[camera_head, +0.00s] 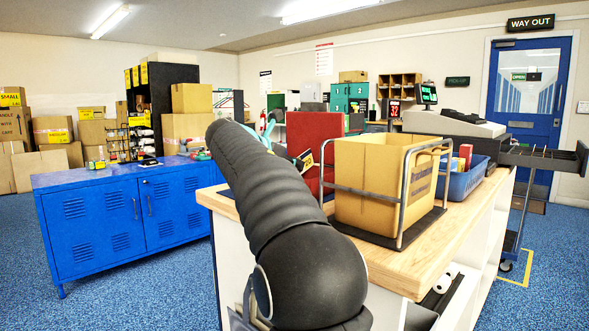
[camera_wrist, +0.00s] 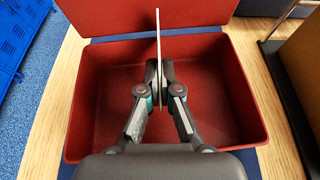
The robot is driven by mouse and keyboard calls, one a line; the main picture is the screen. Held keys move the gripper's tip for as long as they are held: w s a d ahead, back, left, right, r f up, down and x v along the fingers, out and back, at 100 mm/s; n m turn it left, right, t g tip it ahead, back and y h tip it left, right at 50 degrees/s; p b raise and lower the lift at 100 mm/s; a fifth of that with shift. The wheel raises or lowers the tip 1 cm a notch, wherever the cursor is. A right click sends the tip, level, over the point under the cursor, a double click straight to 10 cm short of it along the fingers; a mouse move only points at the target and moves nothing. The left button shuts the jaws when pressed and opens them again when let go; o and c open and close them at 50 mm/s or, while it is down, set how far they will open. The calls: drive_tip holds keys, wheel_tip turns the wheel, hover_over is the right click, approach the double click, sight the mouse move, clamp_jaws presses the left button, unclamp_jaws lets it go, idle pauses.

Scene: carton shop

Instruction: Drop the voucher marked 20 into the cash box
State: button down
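The red cash box (camera_wrist: 232,105) lies open below my gripper in the wrist view, its lid (camera_wrist: 120,18) raised at the far side. In the head view the raised red lid (camera_head: 322,135) shows beside the carton; the box's lower part is hidden. My gripper (camera_wrist: 158,92) is shut on a thin upright card, the voucher (camera_wrist: 158,38), seen edge-on over the box's opening. Its number cannot be read there. In the head view my arm hides most of the gripper, and a small yellow-and-black piece (camera_head: 305,160) shows by the lid.
A carton in a metal frame (camera_head: 375,180) stands on the wooden counter (camera_head: 415,262), right of the cash box. A blue basket (camera_head: 462,180) and a till (camera_head: 455,123) stand beyond it. Blue lockers (camera_head: 120,215) are at the left.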

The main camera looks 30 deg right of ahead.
drive_tip(key=c, duration=1.3)
unclamp_jaws()
drive_tip(key=shift+f, duration=0.2)
drive_tip(key=shift+r, duration=0.1)
drive_tip(key=p+v, duration=0.1)
drive_tip(key=v, duration=1.1)
